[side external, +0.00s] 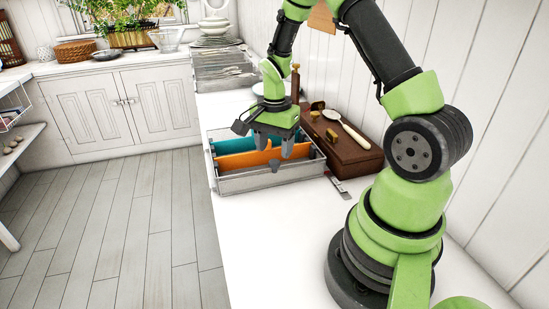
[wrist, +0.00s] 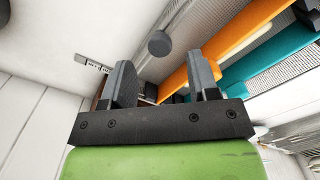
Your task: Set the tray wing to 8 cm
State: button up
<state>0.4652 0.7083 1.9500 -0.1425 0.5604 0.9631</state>
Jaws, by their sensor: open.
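A grey mesh-sided tray (side external: 270,180) stands on the white counter, with an orange panel (side external: 245,159) and a teal panel (side external: 232,145) inside. Both panels also show in the wrist view, orange (wrist: 226,50) and teal (wrist: 265,66). I cannot tell which part is the wing. My gripper (side external: 271,153) is over the tray, pointing down, open, with nothing visible held. In the wrist view, a grey round knob (wrist: 158,43) shows between and beyond the fingertips (wrist: 158,60). A small marked scale strip (wrist: 92,62) lies left of the fingers; its reading is too small to tell.
A dark brown wooden box (side external: 350,150) stands right of the tray, with a pale spoon (side external: 350,132) and small brass-coloured pieces on top. A metal rack (side external: 222,70) and stacked plates (side external: 213,40) are farther back. The counter in front of the tray is clear.

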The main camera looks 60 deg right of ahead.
aim_at(274, 161)
jog(key=shift+f, duration=1.9)
grip_shut()
jog(key=s+a, duration=0.5)
jog(key=shift+s+a, duration=0.35)
grip_release()
jog(key=shift+r, duration=0.15)
